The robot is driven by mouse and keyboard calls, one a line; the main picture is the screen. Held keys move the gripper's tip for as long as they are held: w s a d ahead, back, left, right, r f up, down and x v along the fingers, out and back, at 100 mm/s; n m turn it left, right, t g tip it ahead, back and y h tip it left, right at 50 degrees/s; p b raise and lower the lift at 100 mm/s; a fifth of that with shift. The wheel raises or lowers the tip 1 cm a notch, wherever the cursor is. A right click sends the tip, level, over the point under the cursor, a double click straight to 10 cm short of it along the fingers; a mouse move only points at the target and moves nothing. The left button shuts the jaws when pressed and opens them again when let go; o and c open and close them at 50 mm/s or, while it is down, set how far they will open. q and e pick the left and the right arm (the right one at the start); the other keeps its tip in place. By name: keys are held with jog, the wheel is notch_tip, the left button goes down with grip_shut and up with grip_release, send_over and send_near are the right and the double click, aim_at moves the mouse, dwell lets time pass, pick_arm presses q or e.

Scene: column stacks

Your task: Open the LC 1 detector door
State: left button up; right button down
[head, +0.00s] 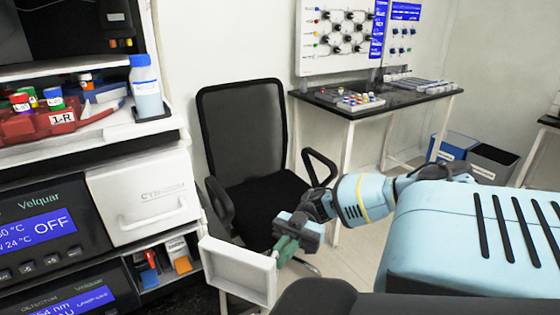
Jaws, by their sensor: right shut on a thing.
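The detector door (237,272) is a white, shallow, tray-like panel standing out from the lower right of the instrument stack, swung away from its front. My right gripper (284,250) is at the door's right edge, shut on it; the exact contact is partly hidden by the fingers. The detector unit (75,302) has a blue display at the lower left. Beside the display, an open compartment shows red and orange parts (182,264). My left gripper is not in view.
Above the detector is a closed white front panel (145,200) with a handle. A shelf above holds vials, a red rack (55,122) and a bottle (146,88). A black chair (245,140) stands behind my right gripper. A side table (375,100) is farther back.

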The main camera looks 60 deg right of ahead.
jog(key=shift+w+d, duration=0.35)
jog(key=shift+w, duration=0.05)
jog(key=shift+r, duration=0.15)
jog(key=c, duration=1.7)
grip_release()
jog(key=shift+w, duration=0.15)
jog(key=shift+c, duration=0.2)
jog(key=shift+o, duration=0.9)
jog(key=shift+w+a, duration=0.15)
jog(key=shift+w, duration=0.05)
jog(key=shift+s, duration=0.1)
jog(key=shift+s, duration=0.1)
